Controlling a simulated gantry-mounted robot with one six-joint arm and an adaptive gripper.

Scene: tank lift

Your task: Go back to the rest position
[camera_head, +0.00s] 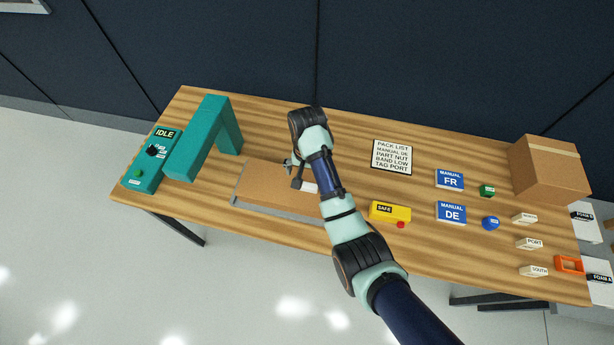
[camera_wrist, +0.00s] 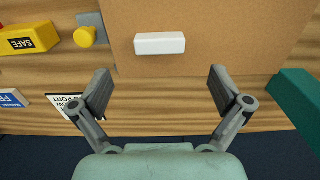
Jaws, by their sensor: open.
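My gripper (camera_head: 293,172) hangs over the workbench near its middle, above the back edge of the brown board (camera_head: 270,178). In the wrist view my gripper (camera_wrist: 160,80) has its two fingers wide apart with nothing between them. A small white block (camera_wrist: 160,43) lies on the brown board (camera_wrist: 225,35), just beyond the fingertips and apart from them. In the head view the white block (camera_head: 310,187) shows beside my arm, which hides the board's right part.
A teal arch (camera_head: 215,135) and an IDLE panel (camera_head: 150,160) stand left. Right are a pack list (camera_head: 392,157), a yellow SAFE box (camera_head: 390,211), blue manuals FR (camera_head: 449,180) and DE (camera_head: 451,212), several small blocks and a cardboard box (camera_head: 550,170).

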